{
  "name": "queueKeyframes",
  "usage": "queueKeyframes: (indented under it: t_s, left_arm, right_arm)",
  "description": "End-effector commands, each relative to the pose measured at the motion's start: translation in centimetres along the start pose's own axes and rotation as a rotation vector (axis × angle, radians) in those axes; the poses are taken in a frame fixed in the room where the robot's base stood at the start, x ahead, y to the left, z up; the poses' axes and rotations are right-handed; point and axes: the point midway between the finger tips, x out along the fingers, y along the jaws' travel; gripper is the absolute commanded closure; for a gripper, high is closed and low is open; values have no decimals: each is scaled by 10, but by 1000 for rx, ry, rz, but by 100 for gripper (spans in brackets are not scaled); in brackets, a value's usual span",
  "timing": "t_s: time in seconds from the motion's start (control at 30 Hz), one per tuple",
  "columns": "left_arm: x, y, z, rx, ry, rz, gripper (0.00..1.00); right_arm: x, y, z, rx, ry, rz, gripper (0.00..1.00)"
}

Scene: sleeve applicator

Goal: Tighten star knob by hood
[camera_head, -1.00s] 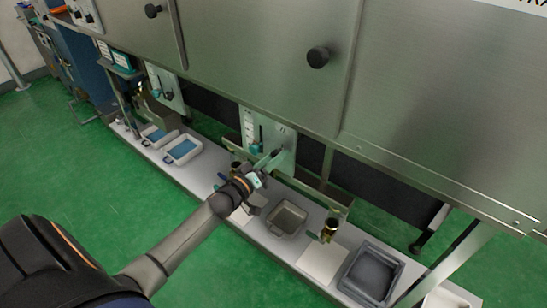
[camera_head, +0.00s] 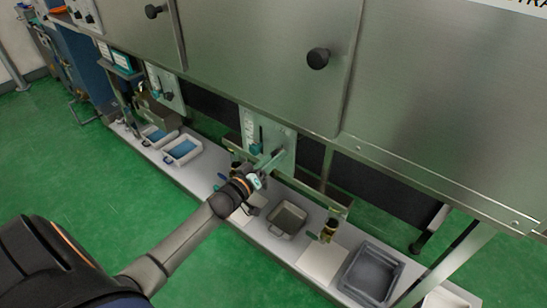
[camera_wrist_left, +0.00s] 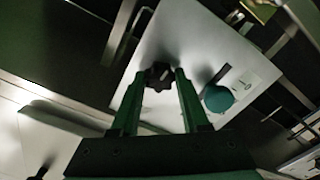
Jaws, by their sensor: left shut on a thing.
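A dark star knob (camera_wrist_left: 158,75) with a lobed rim stands on a pale plate (camera_wrist_left: 180,45), seen in the left wrist view. The fingertips of my left gripper (camera_wrist_left: 160,82) are closed on the knob from both sides. In the head view my left gripper (camera_head: 265,168) is at the pale plate (camera_head: 282,150) under the steel hood (camera_head: 250,60). The knob is hidden there behind the gripper.
A round teal knob (camera_wrist_left: 217,99) sits beside the right finger on the same plate. Below, a white shelf (camera_head: 255,232) carries a grey square tray (camera_head: 370,273), a smaller metal tray (camera_head: 287,219) and white trays with blue contents (camera_head: 183,150). Green floor lies in front.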

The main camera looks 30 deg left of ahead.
Motion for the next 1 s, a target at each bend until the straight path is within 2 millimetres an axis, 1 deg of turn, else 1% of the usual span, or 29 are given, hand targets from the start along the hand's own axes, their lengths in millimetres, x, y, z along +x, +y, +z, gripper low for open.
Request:
queueKeyframes:
  t_s: [0.27, 1.0]
  left_arm:
    - [0, 2, -1, 182, 1, 1, 100]
    - [0, 2, 1, 884, 0, 0, 100]
  right_arm:
    - [-4, -1, -5, 0, 0, -1, 25]
    - [-5, -4, -10, 4, -2, -5, 25]
